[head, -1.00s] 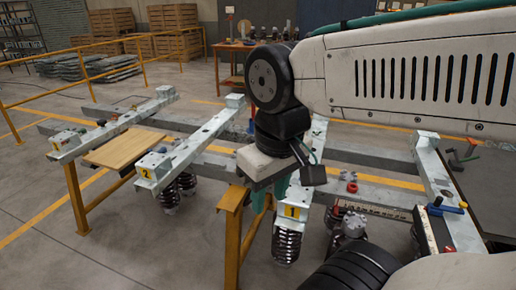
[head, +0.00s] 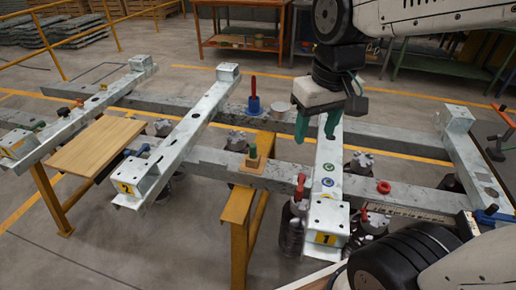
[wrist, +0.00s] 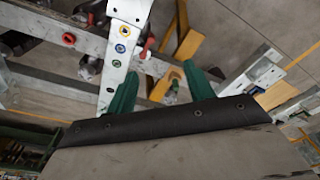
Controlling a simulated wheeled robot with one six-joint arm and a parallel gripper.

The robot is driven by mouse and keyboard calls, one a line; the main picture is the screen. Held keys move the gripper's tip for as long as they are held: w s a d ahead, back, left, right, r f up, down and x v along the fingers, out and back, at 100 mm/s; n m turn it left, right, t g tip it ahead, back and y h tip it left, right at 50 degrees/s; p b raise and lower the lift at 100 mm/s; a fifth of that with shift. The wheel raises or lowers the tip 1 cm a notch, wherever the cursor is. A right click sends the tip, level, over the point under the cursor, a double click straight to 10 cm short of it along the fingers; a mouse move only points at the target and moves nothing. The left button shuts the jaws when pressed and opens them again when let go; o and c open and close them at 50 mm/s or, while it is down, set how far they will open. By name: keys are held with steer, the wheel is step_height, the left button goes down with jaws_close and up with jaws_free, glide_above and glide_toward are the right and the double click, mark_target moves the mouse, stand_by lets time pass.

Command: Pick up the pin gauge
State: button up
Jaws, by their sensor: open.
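My gripper (head: 317,126) points down with its two green fingers apart and empty, above the white crossbeam marked 1 (head: 327,180). The frames do not settle which object is the pin gauge. A small upright green piece (head: 254,151) stands on a wooden block (head: 251,168) on the near grey rail, left of my gripper. The block shows between the fingertips in the wrist view (wrist: 160,87), apart from them. A red upright pin in a blue base (head: 254,104) stands on the far rail. A red-handled part (head: 300,186) is beside the crossbeam.
A red ring (head: 383,187) lies on the near rail (head: 410,200), right of the crossbeam. A grey cylinder (head: 287,112) stands on the far rail.

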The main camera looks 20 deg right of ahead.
steer(key=w+f, duration=0.5)
steer(key=w, duration=0.8)
steer(key=n, duration=0.1)
glide_above(253, 145)
steer(key=s, duration=0.2)
steer(key=f, duration=1.6)
steer(key=shift+w+d+f, duration=0.1)
steer(key=shift+d+f, duration=0.15)
steer(key=shift+f, duration=0.05)
steer(key=f, duration=0.2)
steer(key=w+f, duration=0.1)
steer(key=f, duration=0.1)
steer(key=w+f, duration=0.1)
steer(key=f, duration=0.2)
steer(key=shift+a, duration=0.25)
steer(key=shift+w+f, duration=0.1)
steer(key=shift+f, duration=0.4)
steer(key=c, duration=1)
